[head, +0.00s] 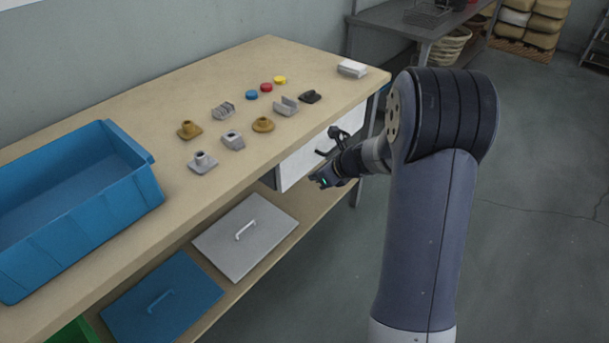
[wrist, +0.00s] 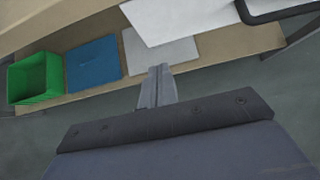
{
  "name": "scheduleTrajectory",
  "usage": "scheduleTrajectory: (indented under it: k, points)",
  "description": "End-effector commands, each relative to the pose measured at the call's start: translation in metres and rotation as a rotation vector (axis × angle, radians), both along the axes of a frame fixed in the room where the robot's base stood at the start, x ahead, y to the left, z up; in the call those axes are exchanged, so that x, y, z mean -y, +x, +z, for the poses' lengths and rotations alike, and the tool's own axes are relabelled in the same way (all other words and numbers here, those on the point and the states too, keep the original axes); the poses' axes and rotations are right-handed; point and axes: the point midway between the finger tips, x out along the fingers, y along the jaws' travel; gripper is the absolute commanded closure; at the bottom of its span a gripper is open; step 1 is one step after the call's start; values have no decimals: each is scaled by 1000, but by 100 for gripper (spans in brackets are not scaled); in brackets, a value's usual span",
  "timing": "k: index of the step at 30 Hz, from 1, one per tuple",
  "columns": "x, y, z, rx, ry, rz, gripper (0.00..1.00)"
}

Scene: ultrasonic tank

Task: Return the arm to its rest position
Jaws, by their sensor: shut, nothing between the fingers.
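My gripper (head: 322,180) is in front of the workbench's long front edge, lower than the tabletop, in the head view. It is near a white drawer-like panel (head: 296,168) under the top, in open air and touching nothing that I can make out. In the wrist view its fingers (wrist: 158,72) are together with nothing between them. My arm is bent, with its large elbow joint raised to the right of the bench.
On the bench (head: 215,95) stand a blue bin (head: 140,190), several small metal parts and coloured discs, and a white block (head: 352,68). The lower shelf holds a grey lid (head: 262,255), a blue lid (head: 185,290) and a green bin (wrist: 48,80). Floor at right is clear.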

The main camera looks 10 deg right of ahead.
Motion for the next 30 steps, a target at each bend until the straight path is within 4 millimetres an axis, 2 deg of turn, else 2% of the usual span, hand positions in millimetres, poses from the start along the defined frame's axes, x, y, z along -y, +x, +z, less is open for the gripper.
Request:
scheduleTrajectory:
  k: [1, 4, 12, 23, 30]
  points:
    - [6, -5, 10, 3, -1, -4, 100]
    - [13, -13, 20, 2, 0, -3, 100]
    - [19, -22, 28, -1, -1, -1, 100]
    - [17, -20, 25, -1, 0, -1, 100]
    - [1, -2, -1, -3, 0, 2, 100]
